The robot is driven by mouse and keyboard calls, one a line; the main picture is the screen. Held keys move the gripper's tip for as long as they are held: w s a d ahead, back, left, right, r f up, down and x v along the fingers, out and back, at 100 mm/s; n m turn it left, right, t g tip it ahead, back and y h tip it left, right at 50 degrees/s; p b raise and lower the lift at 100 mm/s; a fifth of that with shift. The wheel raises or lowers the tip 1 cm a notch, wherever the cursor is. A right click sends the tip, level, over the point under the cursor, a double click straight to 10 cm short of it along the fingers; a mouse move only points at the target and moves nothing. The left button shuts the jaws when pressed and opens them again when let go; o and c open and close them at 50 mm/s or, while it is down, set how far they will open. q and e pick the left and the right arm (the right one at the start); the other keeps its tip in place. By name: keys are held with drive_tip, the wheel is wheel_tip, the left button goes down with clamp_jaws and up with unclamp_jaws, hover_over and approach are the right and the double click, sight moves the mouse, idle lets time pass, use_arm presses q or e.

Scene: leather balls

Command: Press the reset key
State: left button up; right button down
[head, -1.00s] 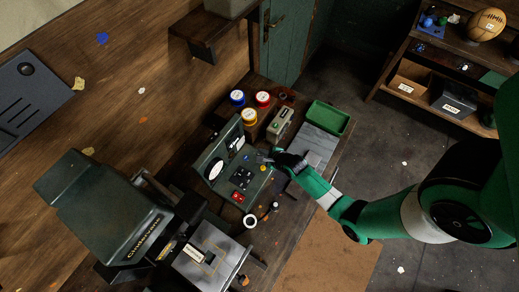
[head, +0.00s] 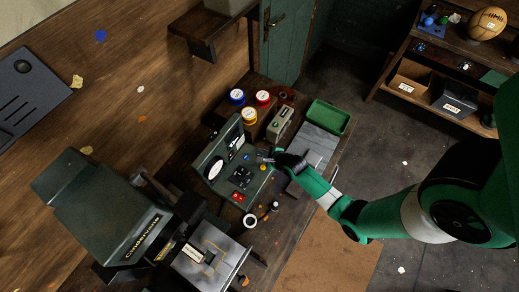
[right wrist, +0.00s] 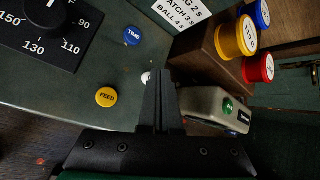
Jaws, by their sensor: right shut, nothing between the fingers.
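My right gripper (head: 262,156) is shut and empty, over the dark green control panel (head: 212,149). In the right wrist view its fingers (right wrist: 158,78) point at the panel beside a small white button (right wrist: 146,77), which they partly cover. I cannot tell whether they touch it. A blue button marked TIME (right wrist: 132,36) and a yellow button marked FEED (right wrist: 105,97) lie to the left of the fingers. No label reading reset is legible. A grey box with a green button (right wrist: 227,106) stands right of the fingers. My left gripper is not in view.
A black dial plate (right wrist: 60,25) is on the panel. Yellow (head: 249,115), red (head: 263,98) and blue (head: 237,97) tins stand behind it. A green tray (head: 327,117) is at the right. A dark green machine (head: 100,210) stands at the left.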

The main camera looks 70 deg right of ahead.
drive_tip(key=shift+f+b, duration=0.35)
drive_tip(key=shift+f, duration=0.1)
drive_tip(key=shift+r, duration=0.1)
idle(0.5)
drive_tip(key=shift+r+p, duration=0.8)
drive_tip(key=shift+p, duration=0.1)
wheel_tip(320, 180, up, 5)
drive_tip(key=p, duration=0.4)
drive_tip(key=shift+p, duration=0.4)
